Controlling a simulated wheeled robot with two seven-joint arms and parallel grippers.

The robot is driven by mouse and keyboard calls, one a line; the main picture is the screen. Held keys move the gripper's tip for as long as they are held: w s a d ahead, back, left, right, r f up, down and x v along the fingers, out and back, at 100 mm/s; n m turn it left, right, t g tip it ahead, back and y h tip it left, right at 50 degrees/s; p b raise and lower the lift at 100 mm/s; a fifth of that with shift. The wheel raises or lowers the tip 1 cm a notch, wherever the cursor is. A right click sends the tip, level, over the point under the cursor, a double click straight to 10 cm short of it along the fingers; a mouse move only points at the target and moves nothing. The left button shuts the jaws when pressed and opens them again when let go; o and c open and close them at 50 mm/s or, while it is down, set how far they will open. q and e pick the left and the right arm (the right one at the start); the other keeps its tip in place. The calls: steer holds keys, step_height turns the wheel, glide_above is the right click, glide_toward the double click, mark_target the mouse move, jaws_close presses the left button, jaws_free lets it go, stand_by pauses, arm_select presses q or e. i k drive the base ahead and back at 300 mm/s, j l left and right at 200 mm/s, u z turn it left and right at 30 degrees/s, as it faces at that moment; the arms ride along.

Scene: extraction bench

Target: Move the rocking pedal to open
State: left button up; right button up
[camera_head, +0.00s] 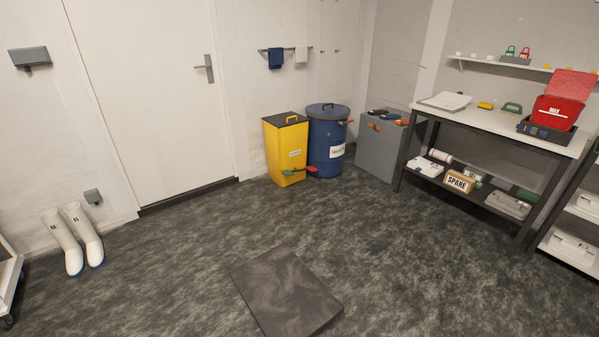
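A low pedal (290,171) shows at the foot of the yellow bin (285,152), on its front right side. One end of the pedal is green and the other end, to the right, is red. It is too small to tell which end is down. The yellow bin stands upright by the wall with its dark lid (284,121) shut. Neither of my grippers is in view, and nothing touches the pedal.
A blue drum (322,143) stands right of the bin, then a grey cabinet (377,157) and a bench (490,121). White boots (68,244) stand at left. A flat dark slab (285,291) lies in front. The floor between slab and bin is clear.

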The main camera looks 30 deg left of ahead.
mark_target(287, 172)
steer(key=j, duration=0.75)
steer(key=i+j, duration=0.15)
steer(key=j, duration=1.35)
steer(key=i+j, duration=0.15)
steer(key=j, duration=0.6)
steer(key=j+u, duration=0.1)
steer(key=j, duration=0.65)
steer(key=i+j, duration=1)
steer(key=i+j+u, duration=0.1)
steer(key=i+j, duration=0.9)
steer(key=j, duration=0.25)
